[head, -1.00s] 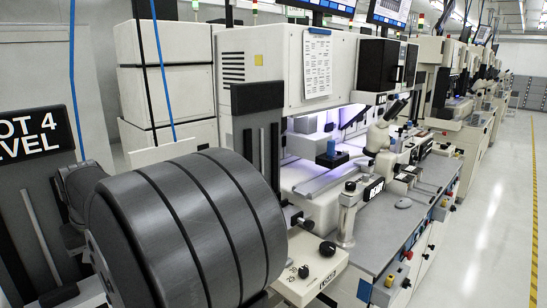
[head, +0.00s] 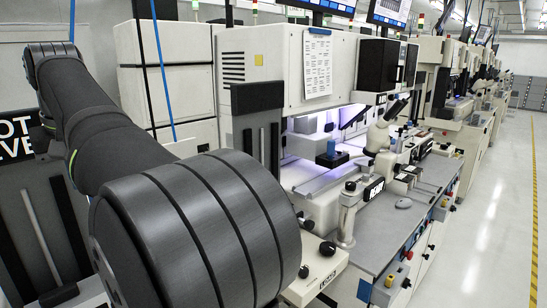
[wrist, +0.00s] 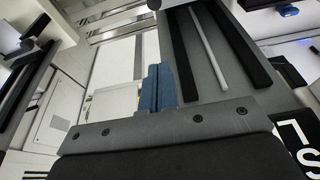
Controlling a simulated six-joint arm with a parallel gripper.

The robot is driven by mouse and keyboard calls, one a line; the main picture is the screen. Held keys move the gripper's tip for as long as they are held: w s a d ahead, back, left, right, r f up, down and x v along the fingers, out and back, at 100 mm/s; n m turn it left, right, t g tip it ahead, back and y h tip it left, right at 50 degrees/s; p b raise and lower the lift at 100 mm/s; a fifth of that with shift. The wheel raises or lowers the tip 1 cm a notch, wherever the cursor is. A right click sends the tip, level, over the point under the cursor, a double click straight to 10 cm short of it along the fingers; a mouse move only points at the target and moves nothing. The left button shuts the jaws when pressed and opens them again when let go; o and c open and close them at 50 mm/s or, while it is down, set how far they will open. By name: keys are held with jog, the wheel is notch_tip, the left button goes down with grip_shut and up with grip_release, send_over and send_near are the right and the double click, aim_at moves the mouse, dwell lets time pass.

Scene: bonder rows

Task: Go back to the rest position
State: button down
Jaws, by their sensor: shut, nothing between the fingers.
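My dark arm fills the left and lower middle of the head view. Its forearm points up and to the left, toward the top left corner. My gripper itself is not visible in the head view. In the wrist view my gripper (wrist: 159,70) shows as two blue fingers lying close together, shut with nothing between them. A grey bracket with bolts hides their lower part. The fingers appear beside a grey slotted panel (wrist: 217,70).
A row of bonder machines (head: 265,70) recedes to the right behind a grey worktop (head: 395,225) with a microscope (head: 383,130). A black sign (head: 18,135) stands at left, partly covered by my arm. The aisle floor (head: 490,230) is clear.

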jog(key=s+d+r+t+y, duration=0.1)
jog(key=s+d+r, duration=0.2)
jog(key=r, duration=0.1)
jog(key=shift+s+d+r, duration=0.3)
jog(key=shift+r, duration=0.1)
dwell(0.4)
jog(key=c, duration=2.1)
grip_release()
